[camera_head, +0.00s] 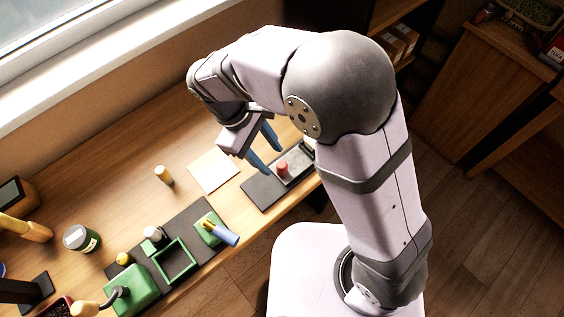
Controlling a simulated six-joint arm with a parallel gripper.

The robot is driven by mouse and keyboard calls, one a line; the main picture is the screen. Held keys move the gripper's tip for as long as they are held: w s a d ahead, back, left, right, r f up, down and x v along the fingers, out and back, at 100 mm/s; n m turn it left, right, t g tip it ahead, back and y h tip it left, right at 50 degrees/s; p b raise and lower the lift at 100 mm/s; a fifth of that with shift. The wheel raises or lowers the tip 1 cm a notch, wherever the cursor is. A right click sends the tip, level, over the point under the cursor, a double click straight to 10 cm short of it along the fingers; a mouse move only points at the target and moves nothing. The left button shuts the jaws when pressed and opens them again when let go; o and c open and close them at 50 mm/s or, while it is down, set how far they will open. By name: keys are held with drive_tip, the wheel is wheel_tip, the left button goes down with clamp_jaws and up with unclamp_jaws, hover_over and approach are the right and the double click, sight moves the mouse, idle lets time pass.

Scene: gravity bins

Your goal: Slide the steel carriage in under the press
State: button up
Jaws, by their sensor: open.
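A grey metal plate with a red knob, which looks like the steel carriage (296,168), sits on a dark base (260,194) near the right end of the table. My gripper (274,162) has its two blue fingers apart, pointing down, just left of the red knob in the picture. I cannot tell whether the fingers are level with the knob or above it. No press is clearly seen; my arm hides the area right of the carriage.
A pale sheet (213,171) and a small yellow-topped cylinder (163,174) lie left of the base. A dark mat (188,232) holds a green frame (174,262) and green blocks. A jar (82,238) stands further left. The table behind is clear.

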sight(282, 164)
drive_tip(key=shift+w+d+n+t, duration=0.15)
drive_tip(key=shift+w+n, duration=0.1)
drive_tip(key=shift+n, duration=0.9)
drive_tip(key=shift+w+d+n+t, duration=0.15)
drive_tip(key=shift+w+n, duration=0.1)
drive_tip(key=shift+n, duration=0.9)
drive_tip(key=shift+f, duration=0.1)
drive_tip(key=shift+p+x, duration=0.85)
drive_tip(key=shift+x, duration=2.65)
clamp_jaws()
